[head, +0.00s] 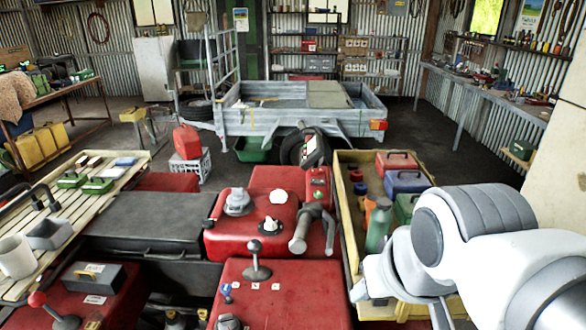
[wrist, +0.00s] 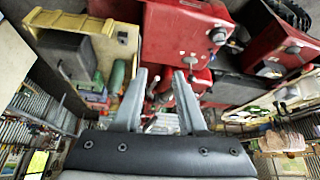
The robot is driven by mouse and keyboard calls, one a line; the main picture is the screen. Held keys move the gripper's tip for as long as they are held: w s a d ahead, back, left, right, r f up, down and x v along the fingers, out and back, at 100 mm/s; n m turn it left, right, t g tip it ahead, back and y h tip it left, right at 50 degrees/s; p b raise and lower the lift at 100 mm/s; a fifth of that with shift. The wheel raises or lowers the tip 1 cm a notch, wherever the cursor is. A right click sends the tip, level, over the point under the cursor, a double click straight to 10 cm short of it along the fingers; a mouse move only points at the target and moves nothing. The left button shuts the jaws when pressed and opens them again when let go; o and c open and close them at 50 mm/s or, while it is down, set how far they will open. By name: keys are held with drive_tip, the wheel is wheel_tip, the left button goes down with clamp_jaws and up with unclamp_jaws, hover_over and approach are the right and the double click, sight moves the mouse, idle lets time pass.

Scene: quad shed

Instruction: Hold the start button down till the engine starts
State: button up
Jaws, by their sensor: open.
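The quad's red body (head: 250,225) fills the lower middle of the head view. A dark handlebar grip (head: 300,236) points toward me at its right side. A small upright dark panel (head: 316,150) with green and red marks stands beyond the grip, above a red housing (head: 318,184). I cannot tell which of these small parts is the start button. My gripper (wrist: 162,88) is open and empty in the wrist view, its two grey fingers apart. The quad's red body also shows beyond the fingers there (wrist: 185,35). In the head view my arm at lower right hides part of the crate.
A wooden crate (head: 347,222) with toolboxes and a green bottle (head: 378,226) stands right of the quad. A slatted rack (head: 97,203) with a mug (head: 16,257) is at left. A grey trailer (head: 290,118) stands behind. A workbench (head: 480,92) runs along the right wall.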

clamp_jaws()
idle(1.5)
